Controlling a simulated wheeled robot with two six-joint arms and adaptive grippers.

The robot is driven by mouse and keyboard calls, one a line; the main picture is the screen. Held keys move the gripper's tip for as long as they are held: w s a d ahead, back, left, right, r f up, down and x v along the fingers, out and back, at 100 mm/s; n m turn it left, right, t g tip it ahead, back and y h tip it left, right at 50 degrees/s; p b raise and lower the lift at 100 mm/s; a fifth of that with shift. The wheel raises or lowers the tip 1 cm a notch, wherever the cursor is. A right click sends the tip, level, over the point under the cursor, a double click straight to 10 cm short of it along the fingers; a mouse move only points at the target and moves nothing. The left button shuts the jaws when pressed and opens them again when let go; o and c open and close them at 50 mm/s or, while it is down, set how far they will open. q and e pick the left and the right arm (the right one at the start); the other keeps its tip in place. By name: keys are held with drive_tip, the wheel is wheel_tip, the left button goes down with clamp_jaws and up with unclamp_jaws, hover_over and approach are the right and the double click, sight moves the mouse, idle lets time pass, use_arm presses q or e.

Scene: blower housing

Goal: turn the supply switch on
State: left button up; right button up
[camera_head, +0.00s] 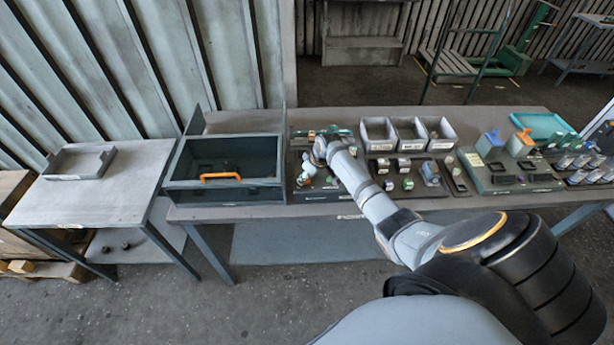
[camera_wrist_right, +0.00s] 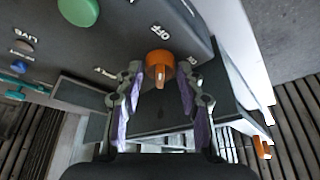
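The supply switch (camera_wrist_right: 159,66) is an orange rotary knob on a dark grey panel (camera_wrist_right: 120,35) in the right wrist view. My right gripper (camera_wrist_right: 160,80) is open, with one finger on each side of the knob and narrow gaps showing. In the head view my right arm reaches across the table, and its gripper (camera_head: 308,165) is small at the panel's left part; the knob cannot be made out there. My left gripper is not in view.
On the panel a green button (camera_wrist_right: 78,10) and small blue and red parts lie left of the knob. In the head view a dark bin with an orange handle (camera_head: 220,176) stands left of the gripper. Grey bins (camera_head: 410,133) and several small parts lie to the right.

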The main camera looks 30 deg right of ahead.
clamp_jaws()
drive_tip(key=shift+m, duration=0.3)
drive_tip(key=m+h, duration=0.1)
drive_tip(key=m, duration=0.2)
drive_tip(key=shift+a+m+h, duration=0.2)
drive_tip(key=shift+m+h, duration=0.2)
drive_tip(key=m+h, duration=0.1)
drive_tip(key=m, duration=0.1)
drive_tip(key=m+h, duration=0.1)
drive_tip(key=m, duration=0.2)
drive_tip(key=shift+w+a, duration=0.1)
drive_tip(key=m+g+h, duration=0.1)
drive_tip(key=m, duration=0.3)
drive_tip(key=shift+w+a, duration=0.1)
drive_tip(key=shift+m+g+b, duration=0.9)
drive_tip(key=shift+m+g, duration=0.2)
drive_tip(key=shift+m, duration=1.1)
drive_tip(key=shift+h, duration=0.3)
